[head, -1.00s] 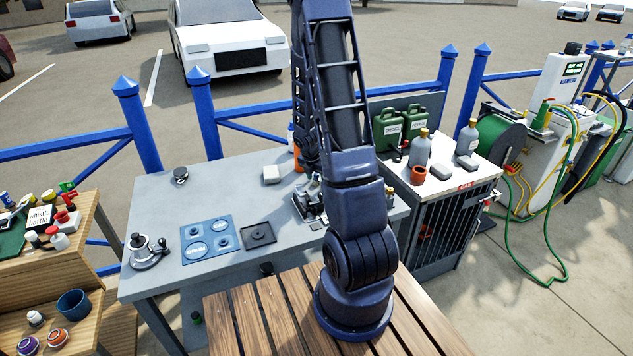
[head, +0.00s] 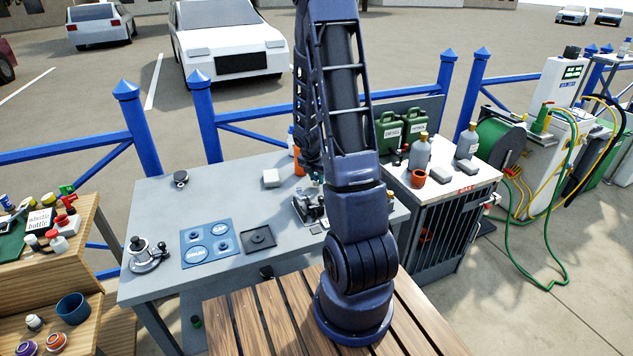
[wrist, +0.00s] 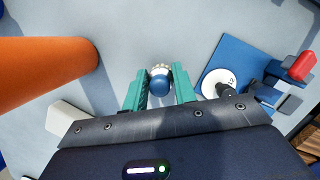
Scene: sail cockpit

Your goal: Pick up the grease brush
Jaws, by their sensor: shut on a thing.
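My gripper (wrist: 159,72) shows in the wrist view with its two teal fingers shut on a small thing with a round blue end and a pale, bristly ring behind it. This appears to be the grease brush (wrist: 160,86), seen nearly end-on between the fingers. The rest of the brush is hidden, and I cannot tell whether it touches the grey surface. In the head view my arm hides the gripper and the brush, over the right part of the grey table (head: 215,180).
In the wrist view an orange cylinder (wrist: 45,68) stands close on the left. A blue plate with a white disc (wrist: 218,82) and a red-tipped tool (wrist: 302,66) are on the right.

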